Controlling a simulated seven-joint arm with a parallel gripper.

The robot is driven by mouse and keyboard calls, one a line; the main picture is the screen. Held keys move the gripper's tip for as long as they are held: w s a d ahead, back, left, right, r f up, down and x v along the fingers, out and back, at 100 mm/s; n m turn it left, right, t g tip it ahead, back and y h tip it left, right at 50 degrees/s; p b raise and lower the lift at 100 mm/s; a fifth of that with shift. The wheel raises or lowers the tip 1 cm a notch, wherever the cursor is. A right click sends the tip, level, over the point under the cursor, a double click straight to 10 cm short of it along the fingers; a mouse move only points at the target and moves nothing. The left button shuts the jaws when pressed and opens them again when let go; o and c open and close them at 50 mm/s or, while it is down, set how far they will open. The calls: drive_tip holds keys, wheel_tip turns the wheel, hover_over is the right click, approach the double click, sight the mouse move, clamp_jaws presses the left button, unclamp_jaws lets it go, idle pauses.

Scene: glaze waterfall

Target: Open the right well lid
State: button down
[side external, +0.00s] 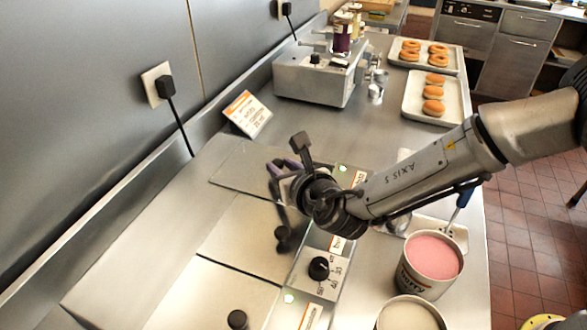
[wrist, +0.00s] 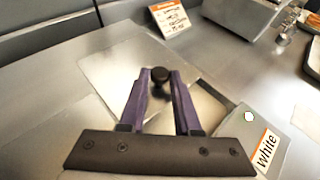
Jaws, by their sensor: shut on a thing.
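The right well lid (side external: 245,167) is a flat metal panel at the far end of the row of lids in the side view, and it also shows in the wrist view (wrist: 110,68). Its black knob (wrist: 160,74) sits between the purple fingertips of my gripper (wrist: 158,84). In the side view my gripper (side external: 280,172) is low over this lid and shut on the knob, which the fingers and wrist mostly hide there. The lid looks flat; I cannot tell whether it is raised at all.
The middle lid (side external: 240,235) and near lid (side external: 205,298) have black knobs. A dial panel (side external: 318,268) runs beside them. A pink glaze tub (side external: 432,256) stands at right. A sign (side external: 247,113), a machine (side external: 318,75) and doughnut trays (side external: 433,98) are farther back.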

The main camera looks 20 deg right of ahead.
sight(250, 172)
drive_tip(key=w+a, duration=0.5)
drive_tip(key=shift+w+a+r, duration=0.1)
drive_tip(key=shift+w+a, duration=0.05)
drive_tip(key=c, duration=0.6)
unclamp_jaws()
drive_tip(key=shift+c, duration=0.2)
drive_tip(key=v, duration=1.3)
drive_tip(key=shift+s, duration=0.4)
